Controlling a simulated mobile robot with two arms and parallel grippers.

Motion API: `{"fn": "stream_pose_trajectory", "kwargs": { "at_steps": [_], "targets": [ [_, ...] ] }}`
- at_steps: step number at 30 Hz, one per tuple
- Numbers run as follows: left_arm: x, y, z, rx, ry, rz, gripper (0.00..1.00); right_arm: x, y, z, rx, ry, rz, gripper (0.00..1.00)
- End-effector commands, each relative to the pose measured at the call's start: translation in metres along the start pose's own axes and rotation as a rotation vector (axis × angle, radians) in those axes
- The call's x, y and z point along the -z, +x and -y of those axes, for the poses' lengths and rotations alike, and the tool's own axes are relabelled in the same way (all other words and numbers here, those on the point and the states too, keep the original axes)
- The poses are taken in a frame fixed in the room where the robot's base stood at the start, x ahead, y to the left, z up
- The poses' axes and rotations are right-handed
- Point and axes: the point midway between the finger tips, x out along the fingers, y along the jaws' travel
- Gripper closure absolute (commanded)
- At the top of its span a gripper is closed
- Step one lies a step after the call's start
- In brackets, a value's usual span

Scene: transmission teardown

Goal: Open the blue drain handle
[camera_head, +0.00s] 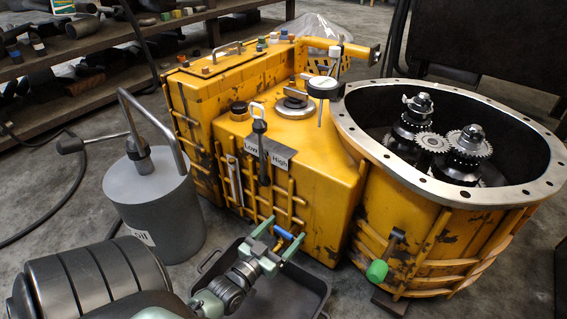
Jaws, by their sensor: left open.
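The blue drain handle (283,233) is a short blue bar low on the front of the yellow transmission housing (312,190). My left gripper (287,228) reaches up from the bottom of the head view with its green fingers apart. The blue handle shows between the two fingers, near the tips. I cannot tell whether either finger touches it. My right gripper is not in view.
A black drain pan (313,287) lies on the floor below the gripper. A grey canister (155,205) with a pipe handle stands at the left. A green-knobbed lever (377,270) sticks out to the right. Shelves (75,60) stand behind.

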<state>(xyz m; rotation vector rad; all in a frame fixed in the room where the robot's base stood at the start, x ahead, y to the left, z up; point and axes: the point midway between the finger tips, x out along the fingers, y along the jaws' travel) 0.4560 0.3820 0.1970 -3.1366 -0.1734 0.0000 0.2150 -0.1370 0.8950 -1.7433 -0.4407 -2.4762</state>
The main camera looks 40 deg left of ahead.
Motion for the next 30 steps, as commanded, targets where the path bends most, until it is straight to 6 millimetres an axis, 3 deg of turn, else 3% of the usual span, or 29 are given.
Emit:
{"fn": "stream_pose_trajectory", "kwargs": {
  "at_steps": [7, 8, 14, 23, 30],
  "targets": [
    [0.0006, 0.0013, 0.0002, 0.000, 0.000, 0.000, 0.16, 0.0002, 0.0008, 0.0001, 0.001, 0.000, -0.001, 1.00],
    [0.0006, 0.0013, 0.0001, 0.000, 0.000, 0.000, 0.22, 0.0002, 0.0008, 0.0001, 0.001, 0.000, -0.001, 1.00],
    [0.0004, 0.0011, 0.0001, 0.000, 0.000, 0.000, 0.78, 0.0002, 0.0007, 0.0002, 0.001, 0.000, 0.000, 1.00],
    [0.0006, 0.0018, 0.0004, -0.034, 0.004, -0.001, 0.79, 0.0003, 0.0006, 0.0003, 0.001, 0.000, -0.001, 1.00],
    [0.0001, 0.0023, 0.0006, -0.167, 0.009, -0.001, 0.79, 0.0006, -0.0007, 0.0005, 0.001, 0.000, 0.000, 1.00]
  ]
}}
